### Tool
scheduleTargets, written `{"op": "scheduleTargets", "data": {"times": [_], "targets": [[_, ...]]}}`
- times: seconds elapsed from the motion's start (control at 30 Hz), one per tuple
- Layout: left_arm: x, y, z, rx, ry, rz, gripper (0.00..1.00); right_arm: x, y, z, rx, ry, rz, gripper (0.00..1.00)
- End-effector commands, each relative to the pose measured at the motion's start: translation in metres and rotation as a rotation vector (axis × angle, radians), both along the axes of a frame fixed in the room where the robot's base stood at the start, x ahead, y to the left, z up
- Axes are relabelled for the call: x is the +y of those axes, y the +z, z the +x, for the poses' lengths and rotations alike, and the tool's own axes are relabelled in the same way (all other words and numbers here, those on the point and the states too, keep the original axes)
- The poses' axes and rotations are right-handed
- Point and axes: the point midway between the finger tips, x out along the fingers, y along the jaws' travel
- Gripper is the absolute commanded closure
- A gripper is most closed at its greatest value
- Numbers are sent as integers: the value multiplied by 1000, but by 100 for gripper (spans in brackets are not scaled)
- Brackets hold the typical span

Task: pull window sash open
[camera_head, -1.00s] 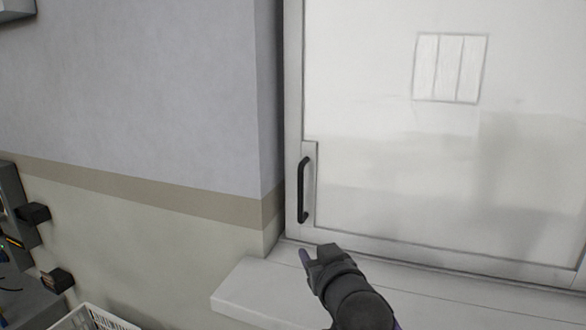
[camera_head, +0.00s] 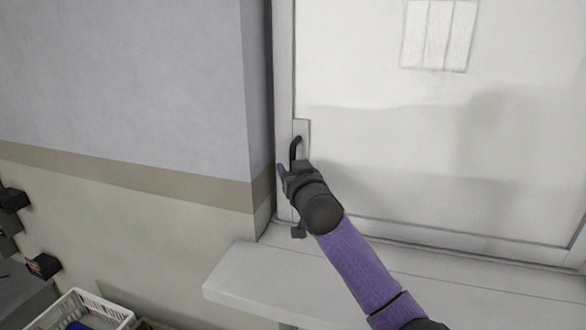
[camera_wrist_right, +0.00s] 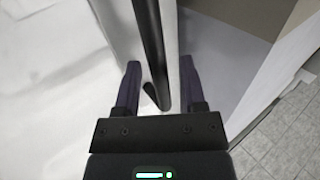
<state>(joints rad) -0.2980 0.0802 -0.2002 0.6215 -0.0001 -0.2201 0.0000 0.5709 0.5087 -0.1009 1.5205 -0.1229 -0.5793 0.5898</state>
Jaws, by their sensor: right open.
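The window sash (camera_head: 390,150) is a large pale pane in a white frame, and it looks shut. Its black upright handle (camera_head: 295,150) is on the left stile; my right gripper hides the lower part in the head view. My right gripper (camera_head: 283,172) is at the handle. In the right wrist view its two purple fingers (camera_wrist_right: 158,75) are open, and the black handle (camera_wrist_right: 150,45) runs between them. A gap shows between the handle and each finger, so the gripper is around the handle without being shut on it. My left gripper is not in view.
A white sill (camera_head: 240,280) juts out below the window. The wall (camera_head: 120,90) meets the window recess at a corner just left of the handle. A white basket (camera_head: 85,305) stands at the lower left. Dark fittings (camera_head: 42,265) are at the left edge.

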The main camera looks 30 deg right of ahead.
Motion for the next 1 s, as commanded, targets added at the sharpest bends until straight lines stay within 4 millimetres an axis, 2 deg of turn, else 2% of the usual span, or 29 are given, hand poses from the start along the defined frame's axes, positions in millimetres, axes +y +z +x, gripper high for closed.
{"op": "scheduleTargets", "data": {"times": [0.07,0.1,0.33,1.0], "targets": [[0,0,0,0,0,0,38,0,0,0,0,0,0,47],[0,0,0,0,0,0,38,0,0,0,0,0,0,52],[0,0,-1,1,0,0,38,0,0,0,1,0,0,100],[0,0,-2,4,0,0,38,0,-1,0,1,0,0,100]]}}
